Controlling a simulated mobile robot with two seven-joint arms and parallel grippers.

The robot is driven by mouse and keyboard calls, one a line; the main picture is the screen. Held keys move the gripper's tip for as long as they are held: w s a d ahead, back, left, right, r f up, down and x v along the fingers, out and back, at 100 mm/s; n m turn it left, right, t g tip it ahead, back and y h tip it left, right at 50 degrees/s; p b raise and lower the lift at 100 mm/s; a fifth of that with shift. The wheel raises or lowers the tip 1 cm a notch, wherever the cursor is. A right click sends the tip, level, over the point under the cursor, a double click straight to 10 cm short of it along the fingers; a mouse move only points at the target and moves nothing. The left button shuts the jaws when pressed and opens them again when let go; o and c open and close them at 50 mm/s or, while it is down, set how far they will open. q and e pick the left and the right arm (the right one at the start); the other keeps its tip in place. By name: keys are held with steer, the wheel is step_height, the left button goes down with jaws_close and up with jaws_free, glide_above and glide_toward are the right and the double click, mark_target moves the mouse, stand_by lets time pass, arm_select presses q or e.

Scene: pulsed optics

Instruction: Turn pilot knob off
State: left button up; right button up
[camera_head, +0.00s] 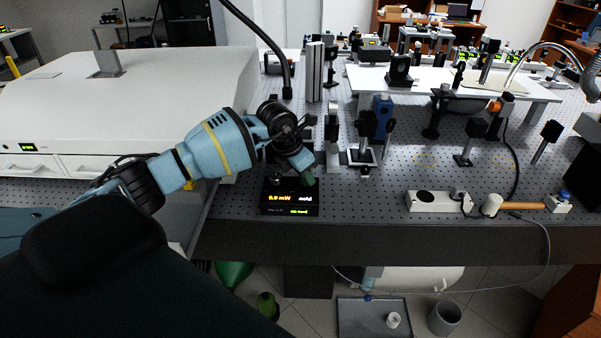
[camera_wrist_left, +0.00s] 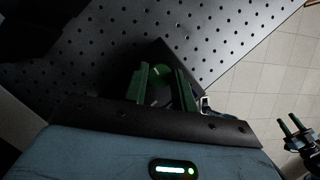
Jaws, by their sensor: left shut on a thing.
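A black control box (camera_head: 290,210) sits at the front edge of the optical table. Its lit display reads about "6.0 mW" and "cold". My left gripper (camera_head: 308,178) reaches down onto the box's top right part. In the left wrist view its two green fingers (camera_wrist_left: 166,88) are shut on a small round knob (camera_wrist_left: 161,71), which looks like the pilot knob; its marking cannot be read. The fingers hide the knob in the head view. Another dark knob (camera_head: 276,181) stands at the box's left. My right gripper (camera_wrist_left: 292,127) shows at the wrist view's right edge, fingers apart and empty.
A large white housing (camera_head: 120,100) stands left. Posts and optic mounts (camera_head: 380,115) stand behind the box on the perforated table (camera_head: 350,207). The table between box and strip is clear.

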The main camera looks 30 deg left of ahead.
mark_target(296, 191)
arm_select(q)
steer(key=shift+r+n+y, duration=0.1)
steer(key=shift+n+y, duration=0.2)
steer(key=shift+n, duration=0.5)
steer(key=o, duration=1)
steer(key=shift+v, duration=3.85)
steer(key=shift+s+d, duration=0.1)
steer(key=shift+s, duration=0.05)
